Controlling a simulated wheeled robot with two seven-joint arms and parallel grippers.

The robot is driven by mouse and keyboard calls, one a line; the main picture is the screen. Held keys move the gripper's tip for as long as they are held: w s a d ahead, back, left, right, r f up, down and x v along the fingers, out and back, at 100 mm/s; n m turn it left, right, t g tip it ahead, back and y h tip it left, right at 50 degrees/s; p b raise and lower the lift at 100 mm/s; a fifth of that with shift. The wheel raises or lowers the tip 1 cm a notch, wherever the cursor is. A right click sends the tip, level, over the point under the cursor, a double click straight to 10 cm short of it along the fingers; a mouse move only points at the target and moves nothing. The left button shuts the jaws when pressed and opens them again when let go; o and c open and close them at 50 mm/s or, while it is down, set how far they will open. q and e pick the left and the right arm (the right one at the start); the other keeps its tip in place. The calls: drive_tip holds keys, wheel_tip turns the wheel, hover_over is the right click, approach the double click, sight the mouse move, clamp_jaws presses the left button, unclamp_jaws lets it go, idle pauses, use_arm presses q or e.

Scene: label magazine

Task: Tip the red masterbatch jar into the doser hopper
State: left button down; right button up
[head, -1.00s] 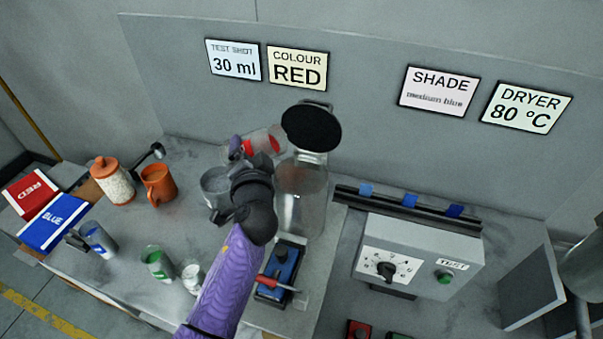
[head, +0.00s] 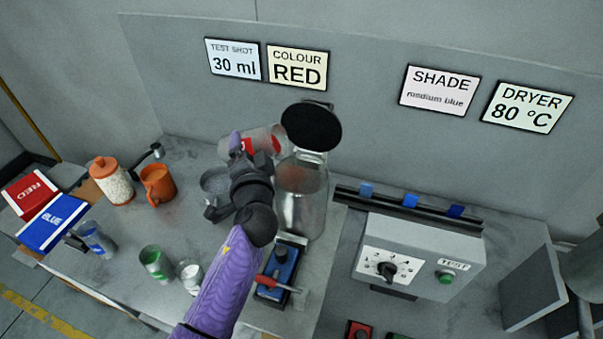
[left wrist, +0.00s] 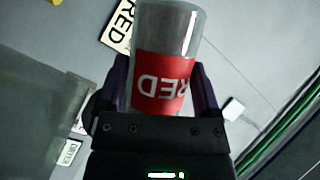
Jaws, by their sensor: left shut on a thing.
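My left gripper (head: 256,146) is shut on the red jar (head: 268,137), a clear jar with a red label. It holds the jar tilted far over, nearly lying, above the bench and just left of the doser hopper's top. In the left wrist view the jar (left wrist: 165,75) sits between both fingers, its RED label upside down. The doser hopper (head: 302,200) is a clear upright cylinder with its round black lid (head: 311,127) swung up. The jar's right end is close to the hopper's mouth; I cannot tell whether they touch. My right gripper is not in view.
A grey metal cup (head: 214,181) stands below the jar. Left are an orange mug (head: 158,184), a pellet jar (head: 112,182), blue (head: 97,240) and green (head: 156,262) jars. A control box (head: 415,262) stands right. The back panel says COLOUR RED (head: 297,68).

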sight(264, 143)
use_arm(q)
drive_tip(key=shift+f+m+t+b, duration=0.15)
drive_tip(key=shift+m+t+b, duration=0.25)
drive_tip(key=shift+m+b, duration=0.2)
idle(0.4)
drive_tip(key=shift+s+d+r+m+t+b, duration=0.2)
drive_tip(key=shift+d+r+m+t+b, duration=0.2)
drive_tip(key=shift+d+r+m+b, duration=0.25)
idle(0.7)
drive_tip(key=shift+d+r+m+t+b, duration=0.2)
drive_tip(key=shift+r+m+t+b, duration=0.2)
drive_tip(key=shift+m, duration=0.65)
idle(0.4)
drive_tip(key=shift+s+d+f+m+t+b, duration=0.15)
drive_tip(key=shift+m+t+b, duration=0.1)
drive_tip(key=shift+m+b, duration=0.25)
drive_tip(key=shift+w+d+f+m+t+b, duration=0.15)
drive_tip(key=shift+m+t+b, duration=0.1)
drive_tip(key=shift+m+b, duration=0.25)
drive_tip(key=shift+s+r+m+h, duration=0.15)
drive_tip(key=shift+r+m+h, duration=0.15)
drive_tip(key=shift+m, duration=0.3)
idle(0.4)
drive_tip(key=shift+d+r+m+t+b, duration=0.25)
drive_tip(key=shift+m+t+b, duration=0.15)
drive_tip(key=shift+m, duration=0.2)
